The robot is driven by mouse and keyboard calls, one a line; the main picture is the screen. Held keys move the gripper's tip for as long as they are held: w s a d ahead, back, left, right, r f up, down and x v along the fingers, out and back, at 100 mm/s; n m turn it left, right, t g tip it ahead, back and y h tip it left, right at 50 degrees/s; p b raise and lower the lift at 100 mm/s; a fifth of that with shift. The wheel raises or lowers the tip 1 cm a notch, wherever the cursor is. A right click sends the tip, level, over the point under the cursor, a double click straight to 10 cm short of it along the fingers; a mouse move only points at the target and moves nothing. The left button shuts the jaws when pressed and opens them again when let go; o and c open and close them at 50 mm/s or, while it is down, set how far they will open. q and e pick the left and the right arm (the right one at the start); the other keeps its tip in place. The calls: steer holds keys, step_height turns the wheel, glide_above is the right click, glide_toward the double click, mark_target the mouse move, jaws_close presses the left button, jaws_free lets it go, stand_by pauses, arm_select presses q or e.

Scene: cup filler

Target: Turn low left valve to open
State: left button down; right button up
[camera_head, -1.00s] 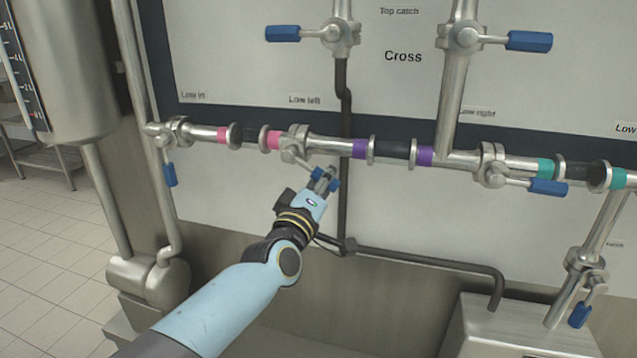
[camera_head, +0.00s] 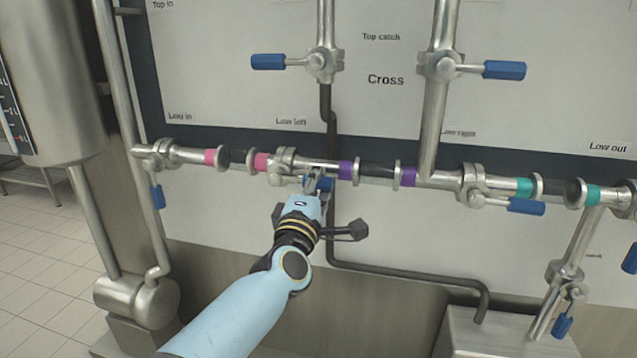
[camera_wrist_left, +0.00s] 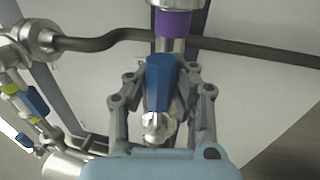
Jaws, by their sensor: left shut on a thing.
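The low left valve (camera_head: 283,160) sits on the horizontal pipe below the "Low left" label, between pink and purple bands. Its blue handle (camera_head: 325,185) points right, nearly along the pipe and just below it. My left gripper (camera_head: 316,180) is shut on this handle from below. In the left wrist view, the blue handle (camera_wrist_left: 160,75) lies between the two fingers of my left gripper (camera_wrist_left: 161,82), with the purple band (camera_wrist_left: 172,23) beyond it. The fingers partly hide the handle in the head view. My right gripper is out of view.
The low in valve handle (camera_head: 157,196) hangs down at the left. The low right valve handle (camera_head: 526,206) points right. A dark thin pipe (camera_head: 400,273) runs behind and below my arm. A steel tank (camera_head: 50,80) stands at the left.

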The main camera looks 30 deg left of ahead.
arm_select(q)
steer(key=shift+s+f, duration=0.1)
steer(key=shift+f, duration=0.2)
steer(key=c, duration=1.5)
jaws_free()
steer(key=shift+c, duration=0.2)
steer(key=o, duration=0.5)
steer(key=shift+s+r, duration=0.15)
steer(key=shift+r, duration=0.1)
steer(key=shift+c, duration=0.2)
steer(key=v, duration=1.1)
steer(key=shift+s+d+f, duration=0.1)
steer(key=shift+s+d, duration=0.05)
steer(key=shift+s, duration=0.2)
